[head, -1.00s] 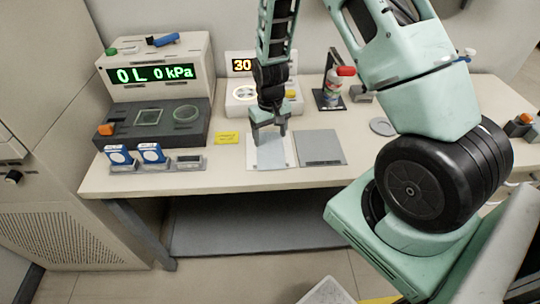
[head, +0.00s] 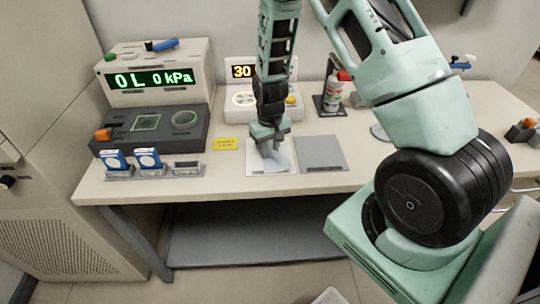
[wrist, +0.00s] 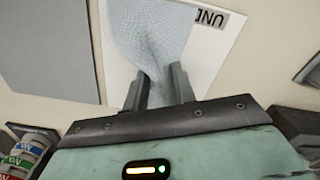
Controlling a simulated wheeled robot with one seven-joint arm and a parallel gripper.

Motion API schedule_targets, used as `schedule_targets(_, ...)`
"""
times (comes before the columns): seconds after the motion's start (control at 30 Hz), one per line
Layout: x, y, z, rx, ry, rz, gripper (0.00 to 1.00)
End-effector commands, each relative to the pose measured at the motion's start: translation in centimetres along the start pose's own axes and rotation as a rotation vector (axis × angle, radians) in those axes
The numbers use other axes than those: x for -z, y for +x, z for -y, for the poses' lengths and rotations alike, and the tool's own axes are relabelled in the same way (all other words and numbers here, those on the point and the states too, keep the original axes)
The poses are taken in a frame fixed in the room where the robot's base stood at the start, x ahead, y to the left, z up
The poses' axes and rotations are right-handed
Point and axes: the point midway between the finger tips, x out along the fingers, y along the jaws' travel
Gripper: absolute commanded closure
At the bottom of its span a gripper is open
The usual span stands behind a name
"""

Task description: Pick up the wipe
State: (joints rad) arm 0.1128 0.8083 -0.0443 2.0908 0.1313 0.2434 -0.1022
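The wipe (wrist: 150,28) is a pale blue, textured cloth. In the wrist view it spreads over a white labelled sheet (wrist: 112,62) and narrows into a bunched fold between my fingertips. My gripper (wrist: 159,80) is shut on that fold. In the head view my gripper (head: 272,150) points down over the white sheet (head: 257,169), and the wipe (head: 283,162) shows just below and right of the fingers. The pinched part is partly hidden by the fingers. I cannot tell how much of the wipe is clear of the sheet.
A grey square pad (head: 320,154) lies right of the sheet. Behind are the device with the lit 30 display (head: 242,72) and a red-capped bottle (head: 333,95). The bench front edge is close.

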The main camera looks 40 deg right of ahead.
Motion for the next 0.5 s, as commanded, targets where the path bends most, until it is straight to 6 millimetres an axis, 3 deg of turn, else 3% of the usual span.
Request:
schedule_targets(0.03,-0.15,0.18,0.10,0.001,-0.001,0.004,0.83)
schedule_targets(0.17,-0.18,0.20,0.11,0.001,-0.001,0.005,1.00)
schedule_targets(0.5,-0.19,-0.56,0.12,0.001,-0.002,0.005,1.00)
